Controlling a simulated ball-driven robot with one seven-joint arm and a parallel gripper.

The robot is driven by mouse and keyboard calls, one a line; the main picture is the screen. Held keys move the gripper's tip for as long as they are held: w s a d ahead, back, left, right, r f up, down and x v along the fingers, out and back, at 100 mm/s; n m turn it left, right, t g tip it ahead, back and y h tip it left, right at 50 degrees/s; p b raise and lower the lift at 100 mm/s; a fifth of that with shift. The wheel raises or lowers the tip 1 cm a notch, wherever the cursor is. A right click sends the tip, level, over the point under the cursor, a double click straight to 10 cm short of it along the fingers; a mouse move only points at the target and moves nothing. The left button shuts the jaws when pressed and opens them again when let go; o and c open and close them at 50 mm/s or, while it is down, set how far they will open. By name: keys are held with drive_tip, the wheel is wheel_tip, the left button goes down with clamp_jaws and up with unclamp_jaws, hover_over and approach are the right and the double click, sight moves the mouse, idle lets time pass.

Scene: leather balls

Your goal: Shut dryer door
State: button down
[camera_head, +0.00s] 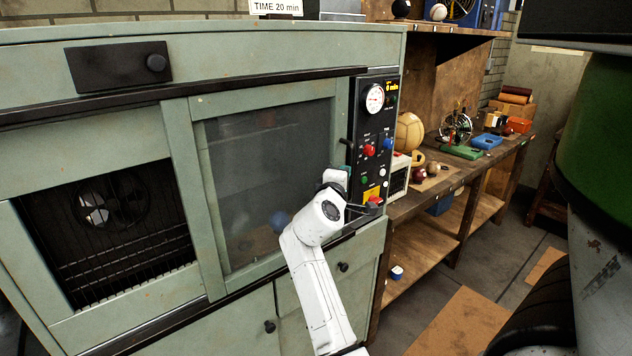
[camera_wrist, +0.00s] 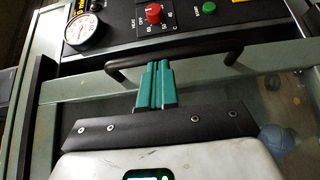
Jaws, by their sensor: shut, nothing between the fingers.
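The dryer (camera_head: 110,215) is a pale green cabinet on the left of the head view. Its door (camera_head: 265,170) is a framed glass panel under a dark top rail, standing at the right of the front. To its left is a dark opening (camera_head: 105,235) with a fan and wire racks. A black bar handle (camera_wrist: 225,57) is on the door frame in the wrist view. My gripper (camera_wrist: 157,68) has its teal fingers together and empty, their tips at the handle. Whether they touch it I cannot tell. In the head view my wrist partly hides the gripper (camera_head: 343,173).
A control panel (camera_head: 376,120) with a gauge and knobs stands just right of the door. A blue ball (camera_head: 280,220) shows through the glass. A wooden workbench (camera_head: 435,190) with balls and tools lies to the right, with floor before it.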

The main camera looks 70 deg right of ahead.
drive_tip(key=s+d, duration=0.3)
drive_tip(key=d, duration=0.2)
drive_tip(key=shift+s+p, duration=0.35)
